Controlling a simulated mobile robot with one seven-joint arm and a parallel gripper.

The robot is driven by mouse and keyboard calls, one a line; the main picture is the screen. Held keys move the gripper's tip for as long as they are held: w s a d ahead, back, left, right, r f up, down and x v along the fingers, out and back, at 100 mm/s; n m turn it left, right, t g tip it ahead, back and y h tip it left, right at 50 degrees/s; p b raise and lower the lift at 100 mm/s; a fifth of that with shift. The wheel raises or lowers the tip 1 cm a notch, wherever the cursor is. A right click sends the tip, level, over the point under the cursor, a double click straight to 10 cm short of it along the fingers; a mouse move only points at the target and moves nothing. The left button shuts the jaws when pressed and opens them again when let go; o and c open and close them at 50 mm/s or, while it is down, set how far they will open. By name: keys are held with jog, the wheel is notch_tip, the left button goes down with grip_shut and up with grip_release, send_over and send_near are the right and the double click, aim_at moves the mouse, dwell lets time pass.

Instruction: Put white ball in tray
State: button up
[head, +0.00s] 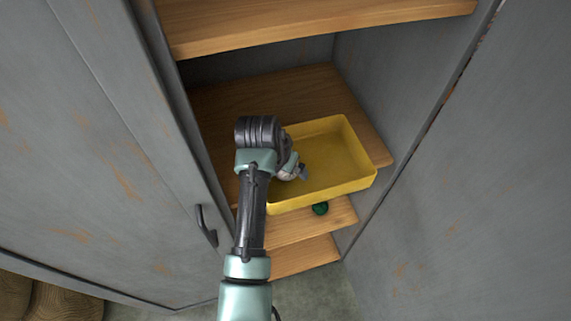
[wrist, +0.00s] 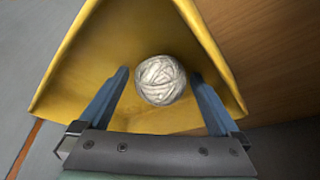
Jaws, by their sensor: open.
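The white ball (wrist: 160,80) of wound wool shows in the wrist view, between the two blue fingers of my gripper (wrist: 160,74). A gap shows on each side of it, so my gripper is open around the ball. Yellow tray floor lies behind the ball; whether the ball touches it is hard to tell. The yellow tray (head: 352,185) sits on a wooden shelf in the head view, and its wall also shows in the wrist view (wrist: 66,58). In the head view my gripper (head: 303,172) is over the tray's left part, and I cannot clearly make out the ball there.
A dark green ball (head: 320,209) lies on a lower shelf (head: 290,229), below the tray's front edge. An upper shelf (head: 310,20) hangs above. Grey cabinet sides close in left and right. The tray's right part looks empty.

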jog(key=shift+r, duration=0.1)
jog(key=v, duration=1.2)
